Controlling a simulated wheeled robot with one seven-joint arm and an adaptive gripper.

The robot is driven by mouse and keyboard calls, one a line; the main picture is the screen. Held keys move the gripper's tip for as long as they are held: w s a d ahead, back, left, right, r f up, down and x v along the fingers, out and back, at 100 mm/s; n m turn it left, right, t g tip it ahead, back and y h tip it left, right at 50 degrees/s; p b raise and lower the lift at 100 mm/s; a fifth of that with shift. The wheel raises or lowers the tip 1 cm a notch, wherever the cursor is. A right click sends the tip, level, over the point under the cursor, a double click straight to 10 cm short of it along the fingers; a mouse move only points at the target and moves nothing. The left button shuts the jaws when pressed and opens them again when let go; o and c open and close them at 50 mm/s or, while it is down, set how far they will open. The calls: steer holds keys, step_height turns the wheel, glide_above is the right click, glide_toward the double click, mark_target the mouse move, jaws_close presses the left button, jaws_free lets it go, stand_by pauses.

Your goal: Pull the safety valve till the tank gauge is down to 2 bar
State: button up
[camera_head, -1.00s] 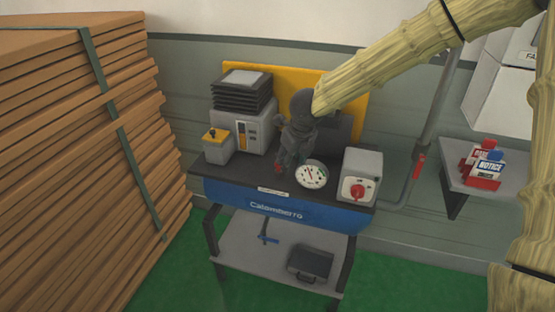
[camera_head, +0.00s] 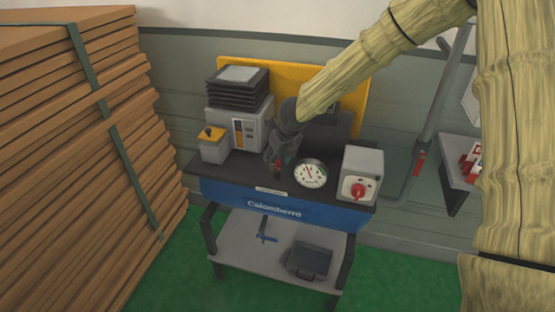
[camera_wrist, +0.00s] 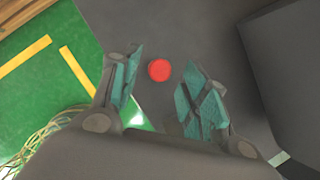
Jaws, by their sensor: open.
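The round white tank gauge (camera_head: 310,173) faces up at the front of the dark bench top; its needle shows, but the figures are too small to read. My gripper (camera_head: 276,167) is over the bench just left of the gauge. In the wrist view my gripper (camera_wrist: 157,95) is open, its teal-padded fingers spread with nothing between them. A round red knob (camera_wrist: 160,70), perhaps the safety valve, lies just ahead of and between the fingertips. It shows as a small red spot beside the gripper in the head view (camera_head: 278,169); whether it is touched cannot be told.
A grey box with a red rotary switch (camera_head: 359,175) stands right of the gauge. A grey machine (camera_head: 238,124) and a small yellow-topped box (camera_head: 213,145) stand left. A tall timber stack (camera_head: 70,150) is at far left.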

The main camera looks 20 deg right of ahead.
steer(key=shift+x, duration=0.85)
steer(key=shift+r, duration=0.1)
jaws_close()
steer(key=shift+r+p, duration=0.8)
steer(key=shift+p, duration=0.05)
jaws_free()
